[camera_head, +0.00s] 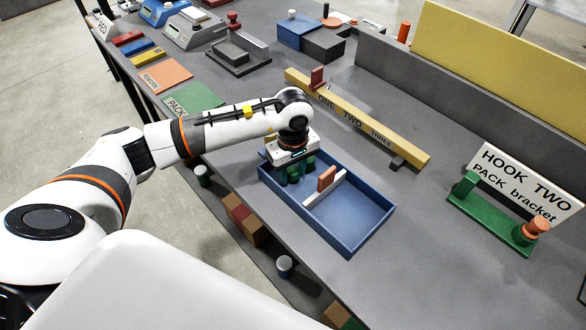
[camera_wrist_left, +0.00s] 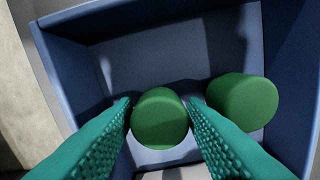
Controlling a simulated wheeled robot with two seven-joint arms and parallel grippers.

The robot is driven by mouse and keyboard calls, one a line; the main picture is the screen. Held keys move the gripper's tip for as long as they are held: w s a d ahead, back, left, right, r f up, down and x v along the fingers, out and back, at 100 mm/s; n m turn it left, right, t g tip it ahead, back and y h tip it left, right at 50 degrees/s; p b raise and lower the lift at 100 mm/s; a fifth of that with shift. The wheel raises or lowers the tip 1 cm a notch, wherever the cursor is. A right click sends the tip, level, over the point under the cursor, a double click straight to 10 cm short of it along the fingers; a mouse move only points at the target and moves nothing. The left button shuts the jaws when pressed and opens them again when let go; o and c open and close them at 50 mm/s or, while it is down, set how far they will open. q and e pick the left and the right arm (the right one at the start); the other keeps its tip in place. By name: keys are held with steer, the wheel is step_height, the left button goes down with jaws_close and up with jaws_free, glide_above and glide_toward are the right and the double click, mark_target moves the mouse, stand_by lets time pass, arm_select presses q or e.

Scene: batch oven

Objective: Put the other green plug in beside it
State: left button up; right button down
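Two green plugs stand in the blue tray (camera_head: 345,245), towards its left end. My left gripper (camera_head: 293,178) reaches down into the tray there. In the left wrist view one green plug (camera_wrist_left: 160,120) sits between the fingertips of my left gripper (camera_wrist_left: 160,108), with the fingers close on both sides; the gripper looks shut on it. The other green plug (camera_wrist_left: 243,101) stands just right of it, apart from the fingers. In the head view the plugs are largely hidden by the gripper. My right gripper is not in view.
The tray's right part is empty. A yellow ONE TWO THREE bar (camera_head: 365,128) lies behind. A HOOK TWO sign (camera_head: 520,185) and green stand (camera_head: 485,215) are at right.

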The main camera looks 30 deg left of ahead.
mark_target(293, 170)
arm_select(q)
steer(key=shift+r, duration=0.15)
step_height(293, 170, up, 12)
steer(key=b, duration=0.3)
stand_by(1.5)
